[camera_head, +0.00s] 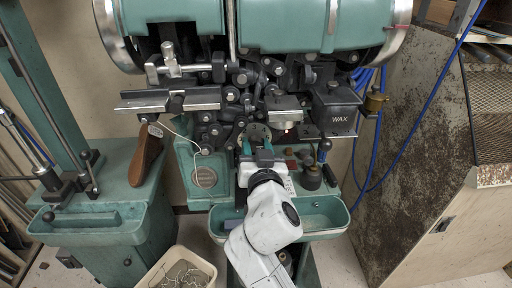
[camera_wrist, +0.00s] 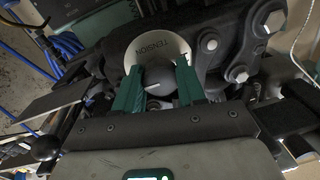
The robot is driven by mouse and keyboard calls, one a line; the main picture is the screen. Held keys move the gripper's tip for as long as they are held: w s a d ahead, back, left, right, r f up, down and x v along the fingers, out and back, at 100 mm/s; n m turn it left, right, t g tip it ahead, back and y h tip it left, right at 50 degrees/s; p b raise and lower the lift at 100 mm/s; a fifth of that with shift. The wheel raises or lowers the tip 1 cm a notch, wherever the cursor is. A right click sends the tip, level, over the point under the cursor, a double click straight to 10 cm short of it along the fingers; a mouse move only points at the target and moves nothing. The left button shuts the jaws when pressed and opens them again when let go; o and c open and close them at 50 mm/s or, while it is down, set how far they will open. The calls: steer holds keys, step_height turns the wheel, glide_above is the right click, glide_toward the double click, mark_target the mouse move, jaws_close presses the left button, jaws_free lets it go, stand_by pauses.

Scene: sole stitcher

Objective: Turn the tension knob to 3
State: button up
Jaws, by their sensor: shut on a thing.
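The dark round tension knob (camera_wrist: 159,79) sits in front of a pale round dial plate (camera_wrist: 152,46). The plate carries the word TENSION, upside down in the wrist view. A short white mark shows on the knob's face. I cannot read any numbers, so the setting cannot be told. My gripper (camera_wrist: 158,68) has its two teal fingers on either side of the knob, shut on it. In the head view my gripper (camera_head: 255,142) reaches up into the middle of the green machine, and the dial plate (camera_head: 259,130) shows just behind the fingertips; the knob is mostly hidden there.
Dark metal linkages and bolts (camera_wrist: 238,73) crowd close to the right of the dial. A black WAX box (camera_head: 338,117) and a ball-ended lever (camera_head: 324,146) stand right of my gripper. A green tray (camera_head: 325,216) juts out below.

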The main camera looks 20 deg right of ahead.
steer(key=shift+c, duration=0.5)
steer(key=shift+n, duration=0.3)
steer(key=n+p, duration=0.1)
steer(key=n, duration=0.2)
steer(key=shift+r+n, duration=0.1)
steer(key=shift+n, duration=0.3)
steer(key=n+p, duration=0.2)
steer(key=n, duration=0.2)
steer(key=shift+g, duration=0.3)
steer(key=n+p, duration=0.2)
steer(key=n, duration=0.2)
steer(key=shift+r+n, duration=0.1)
steer(key=shift+n, duration=0.2)
steer(key=n+h+p, duration=0.1)
steer(key=n, duration=0.2)
steer(key=shift+n+p, duration=0.4)
